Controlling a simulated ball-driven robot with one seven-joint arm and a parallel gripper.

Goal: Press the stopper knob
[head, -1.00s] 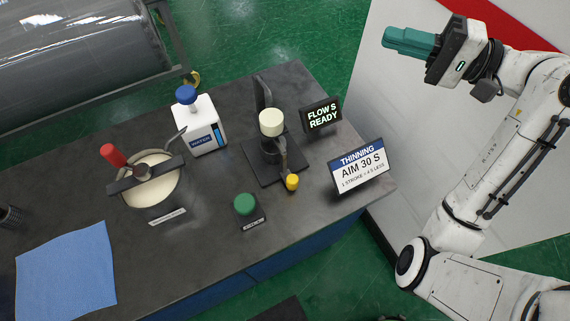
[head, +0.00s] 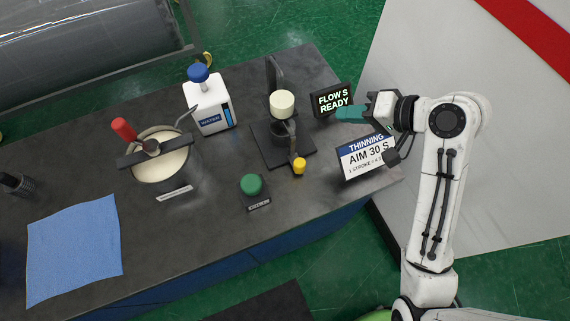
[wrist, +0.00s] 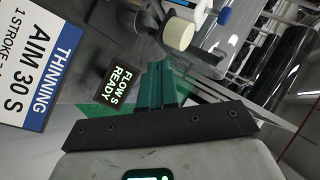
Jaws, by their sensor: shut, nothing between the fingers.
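A small yellow knob (head: 299,165) sits on a lever at the front of a dark stand (head: 294,152); it looks like the stopper knob, though no label on it can be read. A cream-topped cup (head: 283,104) is held on this stand, and its cream top also shows in the wrist view (wrist: 178,35). My gripper (head: 340,115), with teal fingers, is shut and empty. It is right of the cup, in front of the flow display and apart from the knob. The shut fingers also show in the wrist view (wrist: 160,72). The yellow knob cannot be made out there.
The "FLOW S READY" display (head: 333,100) and the "THINNING AIM 30 S" sign (head: 366,155) stand near my gripper.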

